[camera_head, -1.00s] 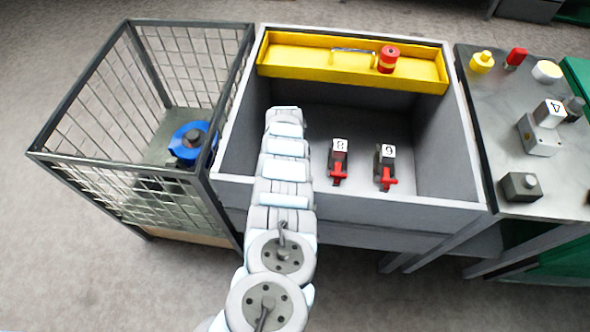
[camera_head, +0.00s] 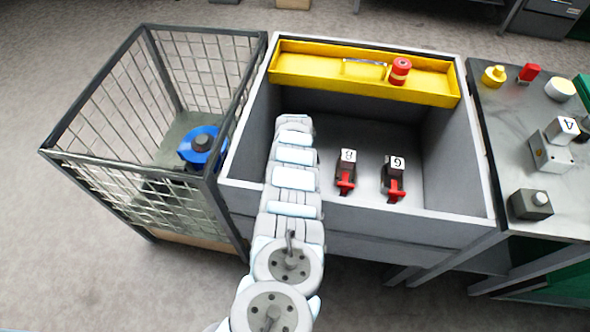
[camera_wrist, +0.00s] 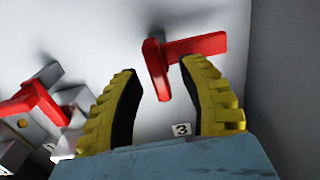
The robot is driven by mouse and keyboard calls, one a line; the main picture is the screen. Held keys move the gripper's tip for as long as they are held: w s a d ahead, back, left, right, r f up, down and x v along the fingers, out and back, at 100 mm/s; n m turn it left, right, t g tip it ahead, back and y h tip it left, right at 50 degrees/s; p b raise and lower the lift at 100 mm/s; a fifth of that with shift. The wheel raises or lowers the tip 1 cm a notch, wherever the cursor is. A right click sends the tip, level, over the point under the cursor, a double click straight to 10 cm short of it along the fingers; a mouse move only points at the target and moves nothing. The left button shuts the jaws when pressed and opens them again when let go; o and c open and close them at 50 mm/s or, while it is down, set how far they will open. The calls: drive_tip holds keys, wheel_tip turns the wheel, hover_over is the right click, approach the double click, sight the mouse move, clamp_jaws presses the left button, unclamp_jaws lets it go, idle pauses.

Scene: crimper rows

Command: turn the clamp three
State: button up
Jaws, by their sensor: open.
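Clamp three shows in the wrist view as a red T-shaped handle (camera_wrist: 157,68) and a small white label (camera_wrist: 181,129) marked 3. Its body is mostly hidden behind my gripper. My gripper (camera_wrist: 160,72) has two yellow fingers with dark inner pads, spread apart. One arm of the red handle lies between the fingers; the other reaches right past the right fingertip. I cannot tell whether a finger touches it. In the head view my arm reaches into the grey bin (camera_head: 450,215) and hides my gripper and this clamp.
Another clamp with a red handle (camera_wrist: 30,103) is close left in the wrist view. Two clamps, a nearer-middle one (camera_head: 346,172) and a right one (camera_head: 394,180), stand right of my arm. A yellow tray (camera_head: 300,68) lines the bin's back. A wire cage (camera_head: 110,180) stands left.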

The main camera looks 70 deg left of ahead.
wheel_tip(320, 180, up, 12)
idle(0.8)
idle(0.5)
